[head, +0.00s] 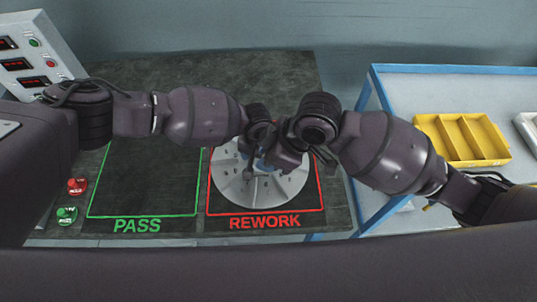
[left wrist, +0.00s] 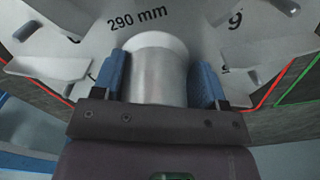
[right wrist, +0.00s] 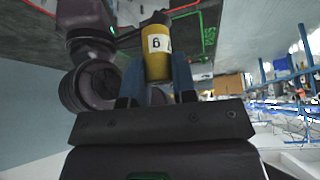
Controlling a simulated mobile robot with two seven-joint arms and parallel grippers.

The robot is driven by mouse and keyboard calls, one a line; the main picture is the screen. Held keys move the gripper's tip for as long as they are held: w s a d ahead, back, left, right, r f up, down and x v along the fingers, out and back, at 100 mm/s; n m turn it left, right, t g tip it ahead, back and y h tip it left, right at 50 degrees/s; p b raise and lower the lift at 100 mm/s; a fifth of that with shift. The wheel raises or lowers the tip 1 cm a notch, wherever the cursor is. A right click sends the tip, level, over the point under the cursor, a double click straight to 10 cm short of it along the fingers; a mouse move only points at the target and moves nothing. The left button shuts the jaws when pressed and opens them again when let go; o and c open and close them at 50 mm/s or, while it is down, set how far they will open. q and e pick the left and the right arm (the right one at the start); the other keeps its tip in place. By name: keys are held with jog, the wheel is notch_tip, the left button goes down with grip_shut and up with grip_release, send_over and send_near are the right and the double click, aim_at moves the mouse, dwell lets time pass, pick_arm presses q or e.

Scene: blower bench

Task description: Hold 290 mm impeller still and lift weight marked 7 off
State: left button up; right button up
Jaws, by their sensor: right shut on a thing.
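The grey 290 mm impeller (head: 262,194) lies inside the red REWORK outline, partly hidden by my arms. In the left wrist view, my left gripper (left wrist: 160,80) has its blue fingers on both sides of the bright hub (left wrist: 157,78), appearing to touch it. The impeller disc (left wrist: 185,18) shows "290 mm" there. My right gripper (right wrist: 160,80) is shut on a yellow weight (right wrist: 160,62) with a dark end and a white label bearing a 7. No impeller surface shows touching the weight in that view. In the head view, my right gripper (head: 264,165) is above the impeller.
The green PASS area (head: 145,180) is bare. Red (head: 77,186) and green (head: 67,215) buttons sit at the bench's left. A yellow divided tray (head: 462,139) stands on the blue-edged table (head: 400,80) at right. My arms are close together above the impeller.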

pick_arm(q)
jog(key=shift+o, duration=0.7)
jog(key=shift+s+f, duration=0.15)
jog(key=shift+s, duration=0.05)
jog(key=shift+d, duration=0.2)
jog(key=shift+d, duration=0.2)
jog(key=shift+w, duration=0.1)
jog(key=shift+a+r, duration=0.1)
jog(key=shift+r, duration=0.1)
jog(key=shift+w+r, duration=0.1)
jog(key=shift+r, duration=0.15)
notch_tip(320, 180, up, 12)
jog(key=shift+f, duration=0.25)
